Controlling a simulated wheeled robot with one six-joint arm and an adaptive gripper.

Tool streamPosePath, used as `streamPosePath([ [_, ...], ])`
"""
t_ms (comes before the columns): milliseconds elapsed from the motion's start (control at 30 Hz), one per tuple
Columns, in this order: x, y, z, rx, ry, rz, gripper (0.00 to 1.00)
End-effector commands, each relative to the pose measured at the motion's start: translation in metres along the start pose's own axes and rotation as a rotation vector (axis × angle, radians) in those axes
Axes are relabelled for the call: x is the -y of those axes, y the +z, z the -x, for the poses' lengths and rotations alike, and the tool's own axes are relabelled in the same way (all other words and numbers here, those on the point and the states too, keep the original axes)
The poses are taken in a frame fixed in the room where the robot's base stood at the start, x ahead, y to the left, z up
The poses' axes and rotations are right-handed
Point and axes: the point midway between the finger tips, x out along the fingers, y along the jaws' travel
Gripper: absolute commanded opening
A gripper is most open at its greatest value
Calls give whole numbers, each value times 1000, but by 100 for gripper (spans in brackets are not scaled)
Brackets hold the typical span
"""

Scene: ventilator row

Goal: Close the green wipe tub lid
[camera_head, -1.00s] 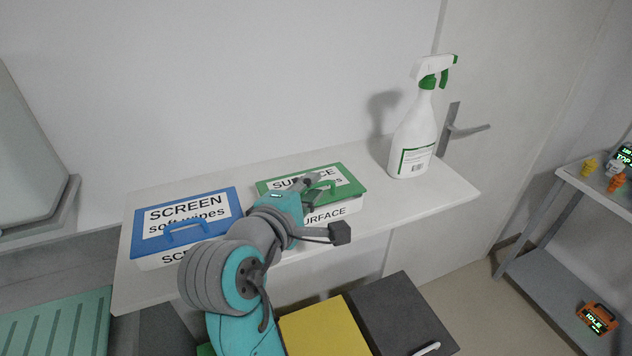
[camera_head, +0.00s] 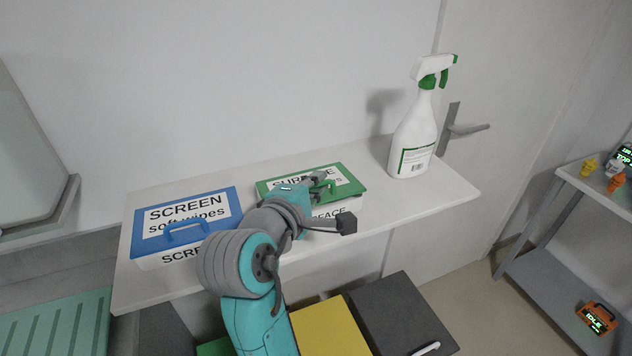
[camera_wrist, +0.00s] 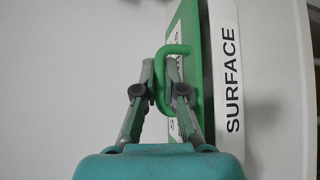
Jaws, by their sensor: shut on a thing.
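My gripper (camera_head: 325,183) is at the lid's front handle. In the wrist view my gripper (camera_wrist: 168,92) has its two fingers on either side of the green handle (camera_wrist: 173,52), shut on it. The white tub front with the word SURFACE (camera_wrist: 231,80) shows to the right there. My arm hides the tub's left front part in the head view.
A blue-lidded SCREEN wipe tub (camera_head: 186,222) stands to the left on the white shelf (camera_head: 440,197). A white spray bottle (camera_head: 414,135) with a green trigger stands to the right. Yellow and dark grey bins (camera_head: 400,310) are below. A side rack (camera_head: 545,245) stands at the far right.

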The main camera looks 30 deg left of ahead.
Motion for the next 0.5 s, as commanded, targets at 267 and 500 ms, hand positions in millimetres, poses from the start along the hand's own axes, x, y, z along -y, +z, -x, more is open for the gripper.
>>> streamPosePath([
  [267,13,0,1,0,-2,0,0],
  [500,13,0,0,0,-3,1,21],
])
